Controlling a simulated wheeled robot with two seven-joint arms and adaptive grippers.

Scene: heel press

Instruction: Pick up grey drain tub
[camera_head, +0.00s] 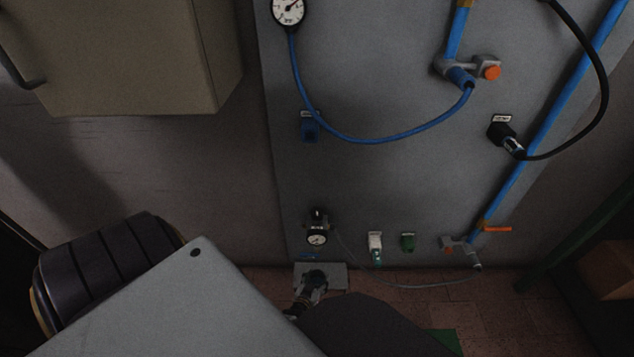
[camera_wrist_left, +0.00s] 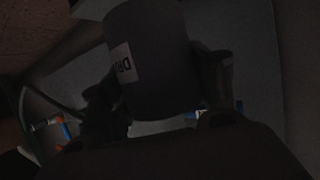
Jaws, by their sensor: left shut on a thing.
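The grey drain tub (camera_wrist_left: 155,60) is a dark grey cylinder with a white label showing the letters "DR". In the left wrist view it stands between the two fingers of my left gripper (camera_wrist_left: 160,88), which is shut on it. In the head view my left gripper (camera_head: 311,289) is low at the foot of the grey panel, in front of a small grey ledge (camera_head: 336,270). There the tub is too dark and too covered to make out clearly. My right gripper is not in view.
Above the ledge a small gauge (camera_head: 316,238) sits on the grey panel (camera_head: 390,190). A thin grey hose (camera_head: 400,284) runs to a valve (camera_head: 460,246) at the lower right. A beige cabinet (camera_head: 130,60) hangs at upper left. Tiled floor (camera_head: 500,300) shows at lower right.

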